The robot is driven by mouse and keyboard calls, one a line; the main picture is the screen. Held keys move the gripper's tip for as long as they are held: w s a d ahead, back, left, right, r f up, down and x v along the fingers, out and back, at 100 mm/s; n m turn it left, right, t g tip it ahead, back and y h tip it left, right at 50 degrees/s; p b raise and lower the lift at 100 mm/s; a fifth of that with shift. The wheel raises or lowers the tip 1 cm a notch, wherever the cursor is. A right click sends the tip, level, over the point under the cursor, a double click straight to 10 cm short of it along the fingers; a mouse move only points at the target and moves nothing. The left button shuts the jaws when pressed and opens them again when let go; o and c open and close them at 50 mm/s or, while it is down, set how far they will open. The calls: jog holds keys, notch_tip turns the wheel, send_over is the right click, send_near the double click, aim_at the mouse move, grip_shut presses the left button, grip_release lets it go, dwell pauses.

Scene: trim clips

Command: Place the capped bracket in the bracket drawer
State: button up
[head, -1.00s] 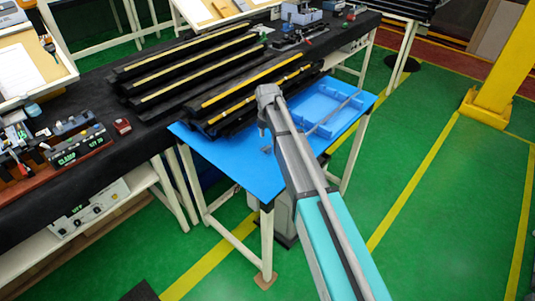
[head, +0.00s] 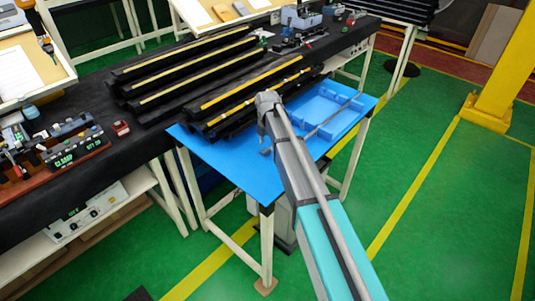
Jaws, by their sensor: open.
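My arm reaches over the blue tabletop (head: 225,170), and its wrist end bends down there. My gripper (head: 266,151) is mostly hidden behind my own arm; only a small dark grey part shows just above the blue surface, and I take it for a fingertip. The jaws are open. I cannot make out a capped bracket; it may be behind my arm or too small to see. A light-blue tray with raised walls (head: 348,112) lies on the right part of the tabletop, right of my gripper. I cannot tell if it is the bracket drawer.
Long black trim strips with yellow edges (head: 190,78) lie stacked on the black bench behind, close to my wrist. A device with a green display (head: 75,150) and a small red block (head: 121,128) stand at left. A yellow post (head: 500,70) stands at right.

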aim_at(267, 150)
jog(key=shift+a+f+b, duration=0.15)
jog(key=shift+f+b, duration=1.7)
jog(key=shift+f, duration=0.3)
jog(key=shift+r, duration=0.1)
grip_shut()
